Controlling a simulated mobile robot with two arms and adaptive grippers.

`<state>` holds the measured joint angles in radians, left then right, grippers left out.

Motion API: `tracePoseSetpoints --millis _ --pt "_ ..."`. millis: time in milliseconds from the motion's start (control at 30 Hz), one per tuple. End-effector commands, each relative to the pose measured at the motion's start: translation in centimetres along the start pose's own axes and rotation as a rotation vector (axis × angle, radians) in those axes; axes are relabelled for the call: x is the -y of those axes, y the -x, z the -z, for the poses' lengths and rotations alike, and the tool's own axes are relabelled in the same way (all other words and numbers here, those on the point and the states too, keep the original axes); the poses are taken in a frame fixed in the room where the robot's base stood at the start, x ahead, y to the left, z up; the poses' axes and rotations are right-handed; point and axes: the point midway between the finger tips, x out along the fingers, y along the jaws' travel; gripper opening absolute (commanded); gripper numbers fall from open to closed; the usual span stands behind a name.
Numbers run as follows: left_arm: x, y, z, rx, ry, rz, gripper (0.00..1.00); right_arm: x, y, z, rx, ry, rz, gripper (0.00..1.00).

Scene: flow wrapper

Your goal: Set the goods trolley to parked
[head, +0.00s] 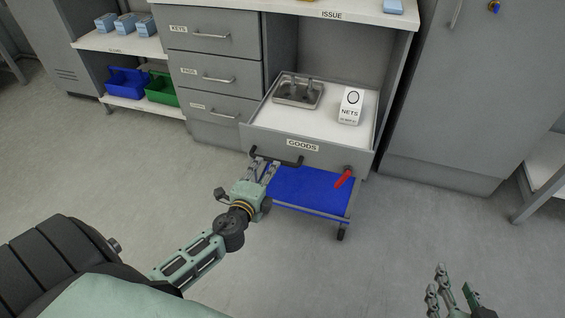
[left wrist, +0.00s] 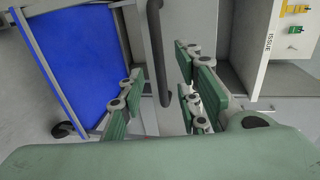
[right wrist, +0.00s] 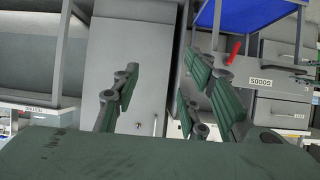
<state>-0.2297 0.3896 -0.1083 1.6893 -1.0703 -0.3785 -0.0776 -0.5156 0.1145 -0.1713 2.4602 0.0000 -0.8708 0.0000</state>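The grey goods trolley (head: 325,152) stands partly inside the bay under the ISSUE counter, its front out over the floor. It has a dark bar handle (head: 276,158), a red lever (head: 344,178) pointing down and left, a blue lower shelf (head: 310,190) and casters. My left gripper (head: 263,170) is at the left part of the handle. In the left wrist view the handle (left wrist: 160,60) lies between its spread fingers (left wrist: 160,95); contact is not clear. My right gripper (head: 452,290) is open and empty, low at the right; the lever (right wrist: 233,52) shows in its wrist view.
The floor (head: 400,230) in front is clear.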

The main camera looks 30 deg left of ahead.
Motion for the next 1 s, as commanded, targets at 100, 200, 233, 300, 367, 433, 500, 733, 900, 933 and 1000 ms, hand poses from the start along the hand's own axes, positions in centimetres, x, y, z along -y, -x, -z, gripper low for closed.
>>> tracePoseSetpoints --millis 100,200,233,300,367,433,500,733,900,933,1000 --pt "0.1 -1.8 0.0 0.001 0.0 0.001 0.31 0.2 -0.2 1.1 -0.051 0.0 0.004 0.4" --pt "-0.1 -3.5 0.0 0.0 0.0 0.0 0.31 0.3 -0.4 2.4 -0.117 0.001 0.007 0.4" --pt "0.0 -3.9 0.0 0.0 0.0 0.001 0.31 0.4 -0.4 2.9 -0.136 0.001 0.009 0.4" --pt "0.0 -4.9 0.0 0.0 0.0 0.0 0.31 0.5 -0.4 3.8 -0.181 0.0 0.011 0.4" --pt "-0.1 -5.6 0.0 0.0 0.001 -0.001 0.31 0.6 -0.3 4.6 -0.219 0.0 0.013 0.4" --pt "-0.1 -6.3 0.0 -0.001 0.002 -0.002 0.31 0.7 -0.3 5.3 -0.254 0.0 0.015 0.4" --pt "-0.1 -6.7 0.0 -0.001 0.003 -0.002 0.31 0.8 -0.2 5.9 -0.279 0.0 0.017 0.4" --pt "-0.1 -7.0 0.0 0.0 0.003 -0.004 0.31 0.8 -0.1 6.4 -0.301 0.0 0.018 0.4" --pt "-0.1 -7.0 0.0 0.0 0.003 -0.004 0.26 0.8 -0.1 6.4 -0.3 0.0 0.018 0.4" --pt "-0.1 -7.0 0.0 0.0 0.003 -0.004 0.23 0.8 -0.1 6.4 -0.3 0.0 0.018 0.4" --pt "-0.1 -7.0 0.0 0.0 0.003 -0.004 0.17 0.8 -0.1 6.4 -0.3 0.0 0.018 0.4"
